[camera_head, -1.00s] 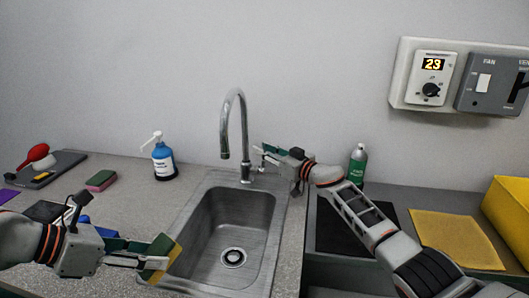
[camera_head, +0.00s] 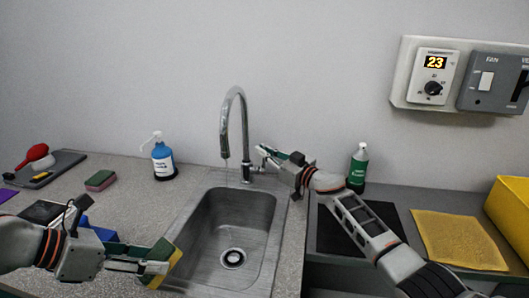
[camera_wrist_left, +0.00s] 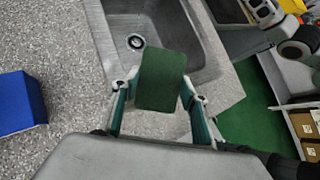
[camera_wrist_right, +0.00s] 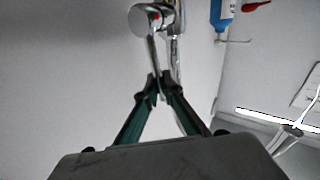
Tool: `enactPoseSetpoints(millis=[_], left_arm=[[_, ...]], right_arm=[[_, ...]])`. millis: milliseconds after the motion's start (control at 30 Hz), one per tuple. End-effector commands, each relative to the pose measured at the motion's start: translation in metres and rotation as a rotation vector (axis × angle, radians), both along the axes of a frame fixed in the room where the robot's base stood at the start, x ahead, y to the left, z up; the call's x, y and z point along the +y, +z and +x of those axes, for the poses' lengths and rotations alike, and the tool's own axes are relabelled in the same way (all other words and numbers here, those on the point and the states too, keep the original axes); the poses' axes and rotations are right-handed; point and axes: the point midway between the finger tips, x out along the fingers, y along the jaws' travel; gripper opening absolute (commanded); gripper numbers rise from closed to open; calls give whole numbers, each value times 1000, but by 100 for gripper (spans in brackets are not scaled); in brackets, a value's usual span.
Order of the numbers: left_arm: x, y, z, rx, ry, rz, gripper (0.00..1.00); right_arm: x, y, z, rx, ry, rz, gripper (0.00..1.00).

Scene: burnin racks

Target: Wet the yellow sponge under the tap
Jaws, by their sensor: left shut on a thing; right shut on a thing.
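The yellow sponge (camera_head: 172,262) has a green face, which fills the middle of the left wrist view (camera_wrist_left: 162,75). My left gripper (camera_head: 147,262) is shut on it, over the sink's front left edge and well short of the spout. The chrome tap (camera_head: 225,140) stands behind the sink (camera_head: 205,232), and a thin stream of water falls from its spout. My right gripper (camera_head: 268,158) is shut on the tap's lever (camera_wrist_right: 152,52), to the right of the tap. The sponge's lower side is partly hidden.
A pink and green sponge (camera_head: 100,180) and a blue soap bottle (camera_head: 163,160) stand left of the sink. A green bottle (camera_head: 358,167) stands behind my right arm. A yellow cloth (camera_head: 458,240) lies at the right. A blue block (camera_wrist_left: 18,102) sits near my left gripper.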

Motion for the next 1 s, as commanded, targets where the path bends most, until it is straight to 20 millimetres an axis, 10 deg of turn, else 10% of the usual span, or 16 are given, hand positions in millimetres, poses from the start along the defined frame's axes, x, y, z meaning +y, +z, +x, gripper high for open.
enactPoseSetpoints(millis=[67,133,1000], left_arm=[[0,0,0,0,0,0,27],[0,0,0,0,0,0,27],[0,0,0,0,0,0,27]], right_arm=[[0,0,0,0,0,0,0],[0,0,0,0,0,0,24],[-41,-5,-38,-2,-3,-5,24]])
